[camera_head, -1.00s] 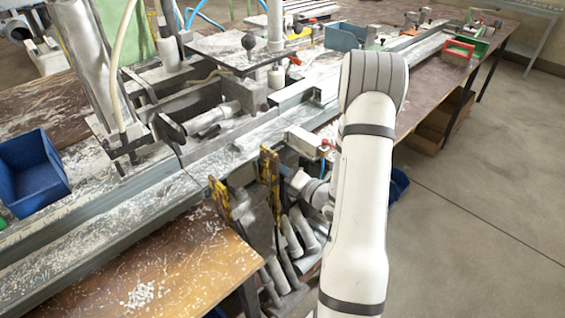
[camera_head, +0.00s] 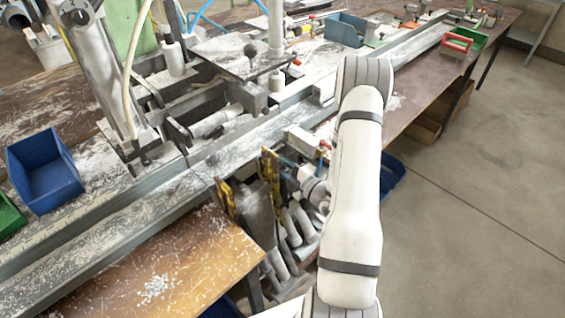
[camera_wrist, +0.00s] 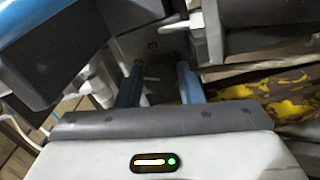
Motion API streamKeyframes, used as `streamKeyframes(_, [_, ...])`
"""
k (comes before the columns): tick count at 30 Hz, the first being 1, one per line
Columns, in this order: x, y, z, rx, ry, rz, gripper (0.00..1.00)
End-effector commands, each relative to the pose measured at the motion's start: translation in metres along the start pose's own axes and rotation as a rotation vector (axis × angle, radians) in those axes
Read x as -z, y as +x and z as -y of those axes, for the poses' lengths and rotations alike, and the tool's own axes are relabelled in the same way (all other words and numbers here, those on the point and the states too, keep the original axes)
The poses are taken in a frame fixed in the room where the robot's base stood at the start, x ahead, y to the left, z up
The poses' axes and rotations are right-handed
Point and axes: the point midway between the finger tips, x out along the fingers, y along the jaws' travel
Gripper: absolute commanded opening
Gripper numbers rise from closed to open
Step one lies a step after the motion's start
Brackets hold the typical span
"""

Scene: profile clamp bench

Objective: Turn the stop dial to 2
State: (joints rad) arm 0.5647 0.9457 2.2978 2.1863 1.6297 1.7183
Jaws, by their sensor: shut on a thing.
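In the wrist view, the two blue fingers of my gripper (camera_wrist: 160,79) reach forward and stand either side of a dark grey part. I take this part for the stop dial (camera_wrist: 152,46); a small dark mark like a 3 shows on its grey face. The gripper is shut on it, though the contact itself is in shadow. A pale peg (camera_wrist: 197,24) stands just right of the face. In the head view, my arm hides most of the gripper and the dial; only a little of the wrist shows beside the bench's front edge.
The clamp bench (camera_head: 110,220) runs diagonally with a long metal rail. Yellow-black striped uprights (camera_head: 270,172) stand close to my wrist, also blurred in the wrist view. A blue bin (camera_head: 45,172) sits at left. Bare floor lies open at right.

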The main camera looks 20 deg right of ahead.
Motion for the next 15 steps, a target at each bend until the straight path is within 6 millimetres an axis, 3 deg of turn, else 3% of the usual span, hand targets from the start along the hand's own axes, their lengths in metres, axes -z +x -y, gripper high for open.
streamKeyframes(15, [-0.0008,-0.0002,0.0001,-0.001,0.097,0.002,0.11])
